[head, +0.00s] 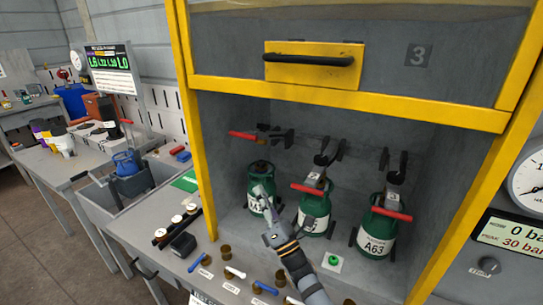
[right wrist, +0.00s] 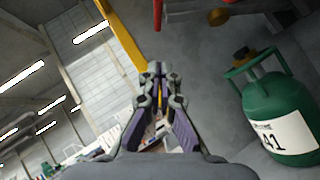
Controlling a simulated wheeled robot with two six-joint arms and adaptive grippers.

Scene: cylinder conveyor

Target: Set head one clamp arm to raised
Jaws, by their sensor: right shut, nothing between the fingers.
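My right gripper (head: 261,193) is shut and empty, in front of the leftmost green cylinder (head: 255,178). In the right wrist view its closed fingers (right wrist: 157,70) point into the bay, apart from the cylinder (right wrist: 285,115), whose label ends in 1. Above that cylinder, a filling head with a red clamp arm (head: 243,135) sits on the back rail. This red arm sticks out to the left, higher than the red arms of the middle head (head: 308,188) and right head (head: 392,214). A red piece also shows at the top of the right wrist view (right wrist: 157,14). My left gripper is out of view.
The middle cylinder (head: 313,220) and the right one (head: 374,246), labelled A63, stand under their heads. A yellow frame with a drawer-like handled panel (head: 312,62) closes the bay above. Blue and white handles and brass caps lie along the front bench. A gauge is at right.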

